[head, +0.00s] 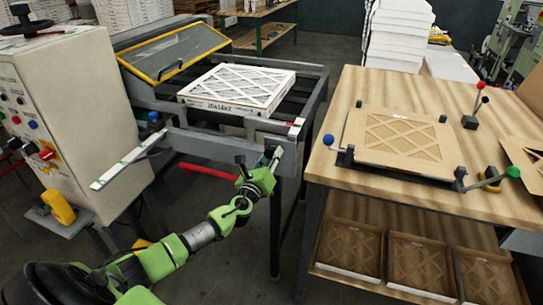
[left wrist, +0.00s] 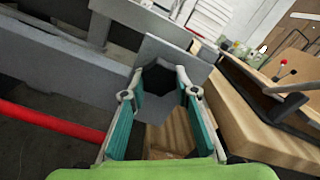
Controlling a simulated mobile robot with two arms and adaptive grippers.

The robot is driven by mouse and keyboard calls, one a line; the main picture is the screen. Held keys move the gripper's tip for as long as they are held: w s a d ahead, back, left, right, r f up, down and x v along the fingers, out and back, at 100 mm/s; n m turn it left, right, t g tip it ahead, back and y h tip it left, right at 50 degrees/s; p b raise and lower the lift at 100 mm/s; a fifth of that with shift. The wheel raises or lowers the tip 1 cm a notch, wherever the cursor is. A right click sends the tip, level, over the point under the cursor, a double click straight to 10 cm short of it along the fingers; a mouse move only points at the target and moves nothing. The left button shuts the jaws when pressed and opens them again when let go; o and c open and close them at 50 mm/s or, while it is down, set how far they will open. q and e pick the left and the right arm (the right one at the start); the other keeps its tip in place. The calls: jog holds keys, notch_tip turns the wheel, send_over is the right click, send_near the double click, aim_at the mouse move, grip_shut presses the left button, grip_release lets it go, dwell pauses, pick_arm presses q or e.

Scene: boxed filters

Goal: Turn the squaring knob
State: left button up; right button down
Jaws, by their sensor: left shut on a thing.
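A dark, many-sided knob (left wrist: 157,79), which I take to be the squaring knob, sits against a grey plate (left wrist: 180,58) of the machine in the left wrist view. My left gripper (left wrist: 158,84) has its two fingers on either side of the knob and is shut on it. In the head view my left gripper (head: 273,156) is at the right front corner of the machine frame, and the knob is hidden there. A white boxed filter (head: 237,87) lies flat on the machine bed behind the front rail. My right gripper is not in view.
A wooden table (head: 465,98) stands right of the machine, holding a cardboard filter frame (head: 400,137) in a dark fixture. A control cabinet (head: 75,100) stands at the left. A yellow-edged guard (head: 175,52) is tilted behind the bed. A red bar (head: 208,171) runs low under the rail.

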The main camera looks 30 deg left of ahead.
pick_arm(q)
jog(key=shift+f, duration=0.1)
jog(key=o, duration=1.1)
jog(key=shift+s, duration=0.1)
jog(key=v, duration=1.1)
jog(key=shift+s, duration=0.4)
jog(key=shift+f, duration=0.15)
